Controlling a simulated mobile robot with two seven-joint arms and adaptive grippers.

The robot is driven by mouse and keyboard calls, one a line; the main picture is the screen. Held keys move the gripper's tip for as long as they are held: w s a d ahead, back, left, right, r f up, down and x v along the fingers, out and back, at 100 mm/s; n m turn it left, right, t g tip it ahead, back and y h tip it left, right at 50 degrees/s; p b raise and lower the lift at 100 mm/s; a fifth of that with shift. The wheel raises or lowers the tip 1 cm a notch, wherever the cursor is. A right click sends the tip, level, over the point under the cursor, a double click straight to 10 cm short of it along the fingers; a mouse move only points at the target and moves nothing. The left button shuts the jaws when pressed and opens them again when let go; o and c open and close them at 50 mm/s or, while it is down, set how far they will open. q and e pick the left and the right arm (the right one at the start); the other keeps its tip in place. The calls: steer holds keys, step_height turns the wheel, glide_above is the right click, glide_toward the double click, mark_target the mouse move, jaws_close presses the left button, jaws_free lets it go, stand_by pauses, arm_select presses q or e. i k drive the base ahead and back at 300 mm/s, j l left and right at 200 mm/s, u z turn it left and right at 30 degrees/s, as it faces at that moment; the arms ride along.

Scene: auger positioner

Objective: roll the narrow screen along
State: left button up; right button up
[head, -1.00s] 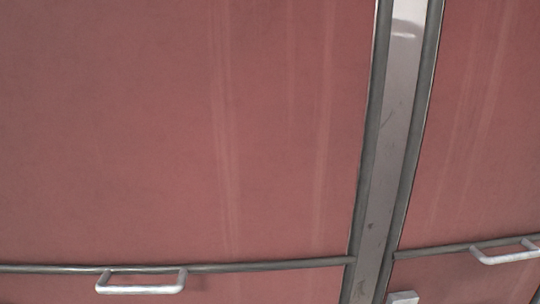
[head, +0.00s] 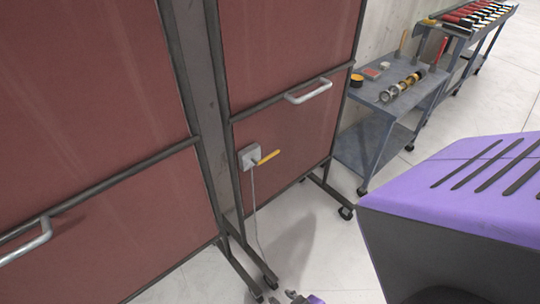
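The screen on the right (head: 291,40), a red panel in a dark frame, looks like the narrow one. It has a pale handle (head: 308,91) on its crossbar and stands upright on caster feet (head: 345,212). A second red screen (head: 80,90) with its own handle (head: 28,241) stands beside it at the left and runs out of view. At the bottom edge, a small dark and purple piece (head: 294,298) looks like the tip of my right gripper. It is low, below the screen and apart from the handle. Its opening cannot be made out. My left gripper is not in view.
A small grey box (head: 249,157) with a yellow lever and hanging cable is on the right screen. Past it stand a blue-grey cart (head: 379,92) with parts and a rack of red-handled items (head: 477,16). A purple shell, seemingly mine, hides the lower right. Pale floor shows between.

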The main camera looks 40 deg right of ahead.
mark_target(289, 65)
steer(key=z, duration=0.45)
steer(key=k+z, duration=0.15)
steer(key=z, duration=0.75)
steer(key=k+l, duration=0.05)
